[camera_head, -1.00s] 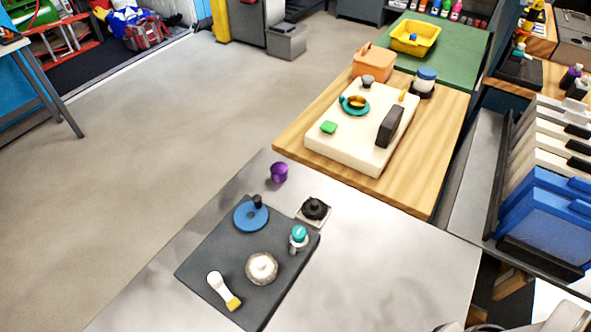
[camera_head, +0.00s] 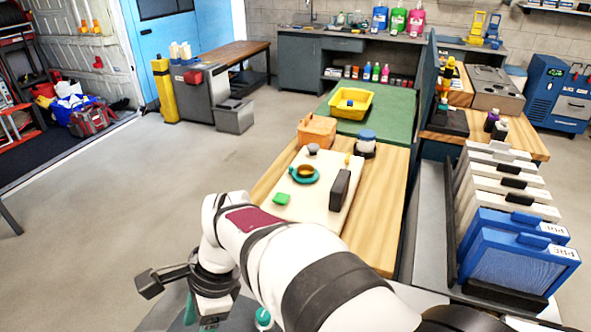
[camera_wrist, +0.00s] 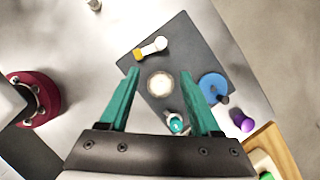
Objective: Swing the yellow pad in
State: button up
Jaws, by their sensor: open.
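The yellow pad (camera_wrist: 138,54) is the tip of a short white lever (camera_wrist: 153,47) on a dark mat (camera_wrist: 182,35). In the wrist view the lever points down-left, near the mat's upper left edge. My gripper (camera_wrist: 160,80) is above the mat with its teal fingers apart and nothing between them. The pad shows beyond the left fingertip, apart from it. A pale round knob (camera_wrist: 160,85) lies between the fingers in the picture, farther below. In the head view my arm and the frame's lower edge hide the lever and most of the mat.
On the mat are a blue disc (camera_wrist: 210,86) with a black knob and a teal-topped piece (camera_wrist: 176,124). A purple cup (camera_wrist: 242,120) stands beside the mat. A wooden table (camera_head: 385,205) with a cream board (camera_head: 312,205) stands beyond. Bare metal shows left of the mat.

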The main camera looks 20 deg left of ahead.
jog(key=x, duration=1.6)
jog(key=shift+s+a, duration=0.2)
jog(key=shift+a, duration=0.1)
jog(key=shift+c, duration=0.2)
grip_shut()
